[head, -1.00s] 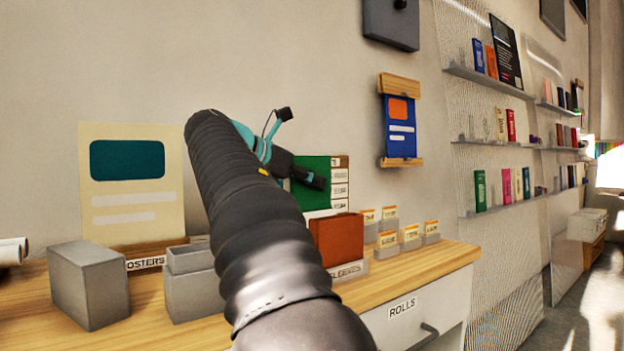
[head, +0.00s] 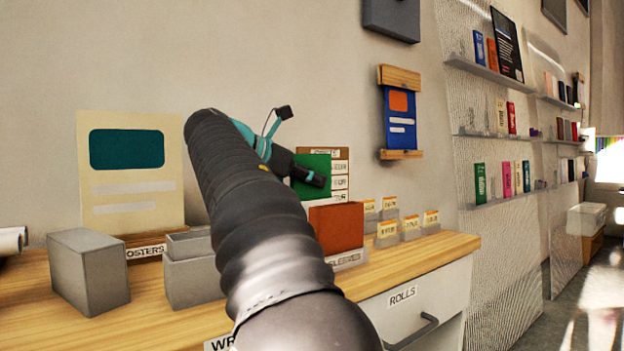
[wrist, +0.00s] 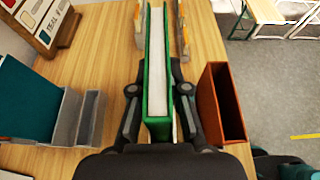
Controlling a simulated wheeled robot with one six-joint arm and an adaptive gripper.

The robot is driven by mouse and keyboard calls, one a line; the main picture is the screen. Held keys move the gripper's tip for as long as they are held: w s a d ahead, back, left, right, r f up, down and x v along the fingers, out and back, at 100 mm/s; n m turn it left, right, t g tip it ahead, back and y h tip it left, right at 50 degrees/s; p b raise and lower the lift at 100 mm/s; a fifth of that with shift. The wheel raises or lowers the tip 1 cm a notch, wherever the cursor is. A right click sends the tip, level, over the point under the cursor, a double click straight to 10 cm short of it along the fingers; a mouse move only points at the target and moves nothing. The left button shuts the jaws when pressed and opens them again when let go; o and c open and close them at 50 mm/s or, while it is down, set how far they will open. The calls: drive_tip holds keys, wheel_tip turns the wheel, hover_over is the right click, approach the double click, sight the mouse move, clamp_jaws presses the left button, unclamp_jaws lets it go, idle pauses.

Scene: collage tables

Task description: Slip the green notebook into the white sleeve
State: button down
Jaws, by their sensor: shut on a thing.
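My gripper (wrist: 160,100) is shut on the green notebook (wrist: 155,110). In the wrist view the notebook stands edge-on between the fingers, green covers around white pages. In the head view its green face (head: 316,170) shows beyond my arm, above the desk, partly hidden by the gripper. I cannot make out a white sleeve. A rust-brown open-topped sleeve (head: 336,228) stands in a holder labelled for sleeves. In the wrist view this sleeve (wrist: 209,110) is just right of the gripper, apart from the notebook, with its opening up and looking empty.
Grey boxes (head: 88,272) and a cream poster (head: 130,205) stand on the desk (head: 440,250) at left. Several small orange-topped card holders (head: 388,230) stand right of the sleeve. A label board (head: 341,165) stands behind the notebook. The desk's right front corner is clear.

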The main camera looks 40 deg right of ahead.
drive_tip(key=shift+f+b, duration=0.65)
drive_tip(key=shift+f, duration=0.45)
drive_tip(key=c, duration=1.1)
unclamp_jaws()
drive_tip(key=v, duration=1.2)
